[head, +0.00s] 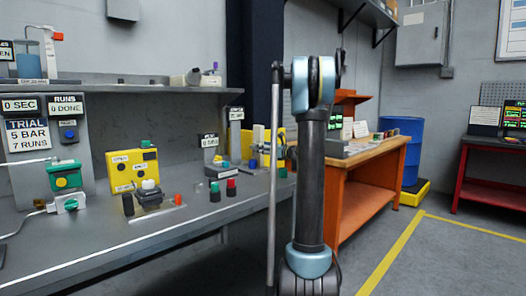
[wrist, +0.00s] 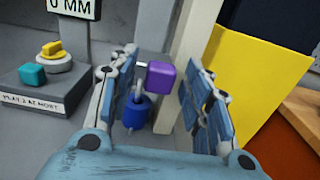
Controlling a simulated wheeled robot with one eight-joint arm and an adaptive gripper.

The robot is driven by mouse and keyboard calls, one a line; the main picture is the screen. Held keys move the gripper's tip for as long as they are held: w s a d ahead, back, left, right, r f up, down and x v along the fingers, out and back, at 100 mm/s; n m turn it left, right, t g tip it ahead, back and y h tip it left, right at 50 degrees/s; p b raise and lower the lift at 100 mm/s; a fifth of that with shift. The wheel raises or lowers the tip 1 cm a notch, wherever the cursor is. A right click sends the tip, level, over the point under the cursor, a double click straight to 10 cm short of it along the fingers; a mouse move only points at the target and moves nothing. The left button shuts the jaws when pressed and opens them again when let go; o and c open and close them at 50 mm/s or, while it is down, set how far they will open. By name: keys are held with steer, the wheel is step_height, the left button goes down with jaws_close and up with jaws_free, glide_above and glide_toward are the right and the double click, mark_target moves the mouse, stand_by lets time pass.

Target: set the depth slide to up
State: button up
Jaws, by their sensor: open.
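A purple block (wrist: 161,77) shows in the wrist view on a thin pale stem beside a pale upright post (wrist: 187,50). It looks like the handle of the depth slide, but its label is not visible. A blue cylinder (wrist: 133,110) with a metal loop is just below and left of it. My gripper (wrist: 163,60) is open, with its blue padded fingers on either side of the purple block and no clear contact. In the head view, the pale post (head: 258,136) stands at the bench's right end, and my arm hides most of my gripper.
A stand with a "0 MM" display (wrist: 73,8), a teal block (wrist: 32,75) and a yellow-topped knob (wrist: 52,50) is left of the fingers. A yellow panel (wrist: 257,60) is on the right. An orange workbench (head: 375,150) stands beyond my arm.

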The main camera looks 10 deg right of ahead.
jaws_close()
steer(key=shift+r, duration=2.8)
jaws_free()
steer(key=shift+s+d, duration=0.1)
steer(key=v, duration=1.1)
steer(key=shift+s+d, duration=0.2)
steer(key=shift+s, duration=0.1)
steer(key=shift+f, duration=0.1)
